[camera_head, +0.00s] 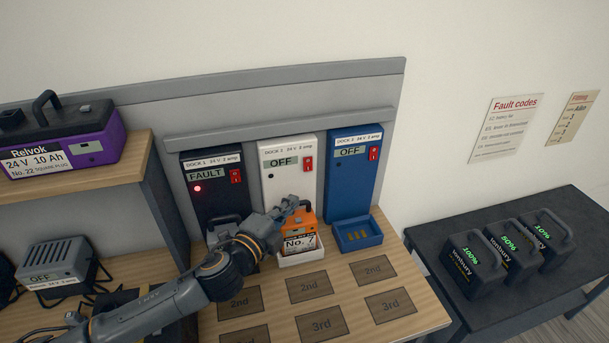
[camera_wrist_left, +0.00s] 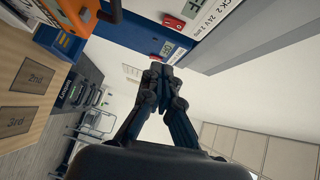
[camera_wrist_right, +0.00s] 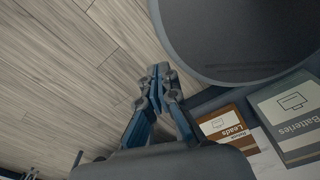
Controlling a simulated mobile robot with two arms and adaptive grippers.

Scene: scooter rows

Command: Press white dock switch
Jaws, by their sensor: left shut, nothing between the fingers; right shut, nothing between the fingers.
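The white dock (camera_head: 285,180), labelled Dock 2, stands between the dark Dock 1 (camera_head: 212,195) and the blue Dock 3 (camera_head: 352,175). Its display reads OFF. Its red switch (camera_head: 308,164) is at the upper right of its face; it also shows in the left wrist view (camera_wrist_left: 173,23). My left gripper (camera_head: 290,204) is shut and empty, in front of the white dock's lower part, below the switch and apart from it. My right gripper (camera_wrist_right: 158,78) is shut and empty, seen only in the right wrist view, over the floor.
An orange battery (camera_head: 299,238) sits in the white dock's tray, close under my left gripper. Dock 1 reads FAULT with a red light. A purple battery (camera_head: 62,140) stands on the left shelf. Several black batteries (camera_head: 475,265) stand on the right table. A dark round container (camera_wrist_right: 235,35) is beside my right gripper.

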